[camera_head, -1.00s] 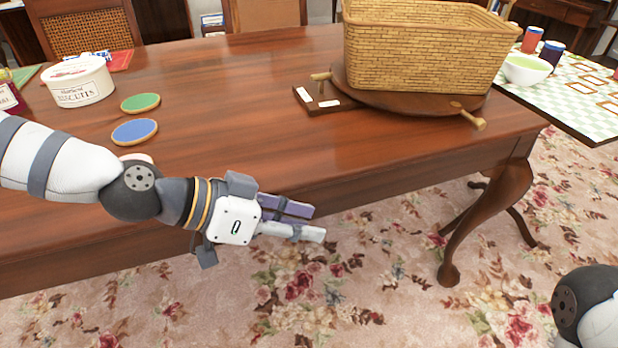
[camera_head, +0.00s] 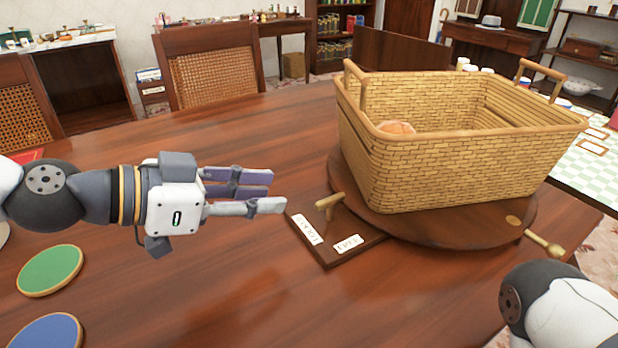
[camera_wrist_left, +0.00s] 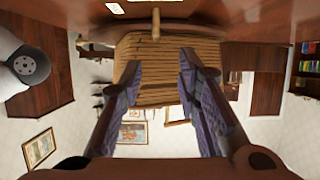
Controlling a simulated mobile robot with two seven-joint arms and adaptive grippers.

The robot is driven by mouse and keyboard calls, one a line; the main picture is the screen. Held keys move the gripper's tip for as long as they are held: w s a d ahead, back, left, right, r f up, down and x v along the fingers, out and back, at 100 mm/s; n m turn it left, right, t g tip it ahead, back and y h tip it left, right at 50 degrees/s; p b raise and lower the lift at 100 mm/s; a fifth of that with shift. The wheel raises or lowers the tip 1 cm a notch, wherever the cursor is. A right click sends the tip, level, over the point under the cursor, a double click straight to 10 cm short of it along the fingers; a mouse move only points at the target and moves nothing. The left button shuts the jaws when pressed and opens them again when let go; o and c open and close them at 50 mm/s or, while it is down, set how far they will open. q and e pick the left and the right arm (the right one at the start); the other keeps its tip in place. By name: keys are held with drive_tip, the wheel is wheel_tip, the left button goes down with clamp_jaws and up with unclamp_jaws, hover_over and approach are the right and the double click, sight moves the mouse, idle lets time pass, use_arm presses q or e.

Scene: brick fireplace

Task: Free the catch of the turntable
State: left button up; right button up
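The round wooden turntable (camera_head: 440,228) lies on the table under a wicker basket. At its left edge is a small dark wooden board (camera_head: 330,250) with two white labels, whose lettering I cannot read for certain. A light wooden T-shaped catch (camera_head: 330,205) stands on the board near the turntable's rim; it also shows in the left wrist view (camera_wrist_left: 155,24). My left gripper (camera_head: 278,192) is open and empty, above the table just left of the catch and apart from it. In the wrist view its fingers (camera_wrist_left: 160,72) are wide apart. My right gripper is out of view.
The basket (camera_head: 470,165) has two raised handles and holds a round orange-brown thing (camera_head: 396,127). A wooden knob (camera_head: 543,243) sticks out of the turntable's right side. Green (camera_head: 50,270) and blue (camera_head: 48,332) discs lie at the front left. The table's front middle is clear.

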sight(335, 196)
use_arm(q)
drive_tip(key=x, duration=0.4)
drive_tip(key=b+x, duration=0.1)
drive_tip(key=x, duration=0.6)
drive_tip(key=shift+s+d+f+b, duration=0.1)
drive_tip(key=shift+d+b, duration=0.2)
drive_tip(key=shift+d, duration=0.2)
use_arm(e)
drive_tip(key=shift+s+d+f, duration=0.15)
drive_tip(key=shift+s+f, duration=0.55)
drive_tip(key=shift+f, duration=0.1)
use_arm(q)
clamp_jaws()
